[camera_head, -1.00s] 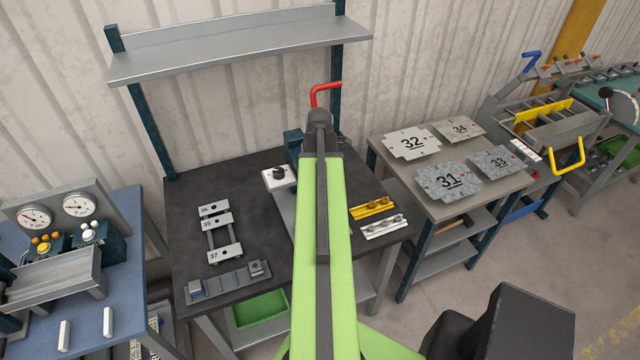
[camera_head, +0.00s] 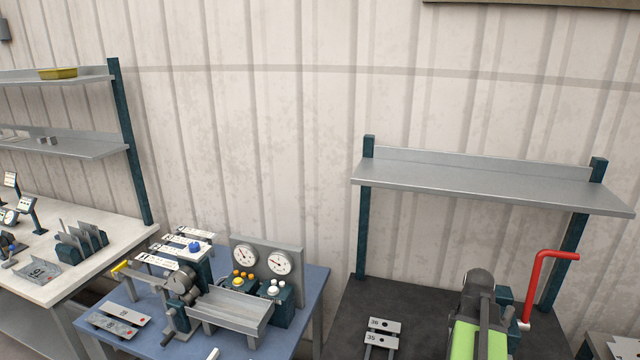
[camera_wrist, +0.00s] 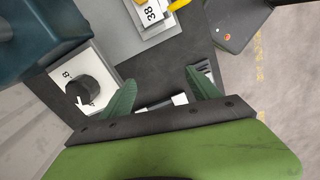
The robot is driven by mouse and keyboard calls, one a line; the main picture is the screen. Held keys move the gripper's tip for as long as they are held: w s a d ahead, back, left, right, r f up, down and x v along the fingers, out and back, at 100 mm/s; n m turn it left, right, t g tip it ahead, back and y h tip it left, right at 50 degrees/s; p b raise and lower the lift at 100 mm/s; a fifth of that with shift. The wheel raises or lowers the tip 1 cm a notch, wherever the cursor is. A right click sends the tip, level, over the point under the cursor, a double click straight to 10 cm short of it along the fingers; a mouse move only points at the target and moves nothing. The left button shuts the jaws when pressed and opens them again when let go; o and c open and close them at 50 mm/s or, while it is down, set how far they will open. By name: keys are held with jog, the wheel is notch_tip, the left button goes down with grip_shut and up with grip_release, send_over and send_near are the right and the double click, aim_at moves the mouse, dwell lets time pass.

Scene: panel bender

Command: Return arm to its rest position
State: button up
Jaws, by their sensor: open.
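My arm (camera_head: 478,335), green with a dark joint at its top, stands at the lower right of the head view over the dark-topped bench. My gripper (camera_wrist: 160,93) shows in the wrist view with its two dark green fingers spread apart and nothing held between them. Its fingers are not visible in the head view. Close to the fingers in the wrist view, a white block with a black knob (camera_wrist: 82,88) lies to the left. Whether the fingers touch anything is not clear.
A red crank handle (camera_head: 538,290) rises right of my arm. A grey shelf (camera_head: 480,184) hangs behind the dark bench (camera_head: 350,310). A blue table (camera_head: 310,300) with two gauges and a grey trough (camera_head: 230,312) stands left of it. A pale bench (camera_head: 100,232) is farther left.

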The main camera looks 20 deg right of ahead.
jog(key=w+a+f+m+b, duration=0.2)
jog(key=w+a+f, duration=0.1)
jog(key=a, duration=0.7)
jog(key=w+a+f+m+b, duration=0.2)
jog(key=w+a, duration=0.3)
jog(key=a, duration=0.6)
jog(key=w+a+f+m+b, duration=0.2)
jog(key=w+a+f+b, duration=0.2)
jog(key=a, duration=0.7)
jog(key=shift+f, duration=0.6)
jog(key=a+f+m+b, duration=0.1)
jog(key=a+m, duration=0.1)
jog(key=a, duration=0.6)
jog(key=shift+a+b, duration=0.2)
jog(key=shift+b, duration=0.2)
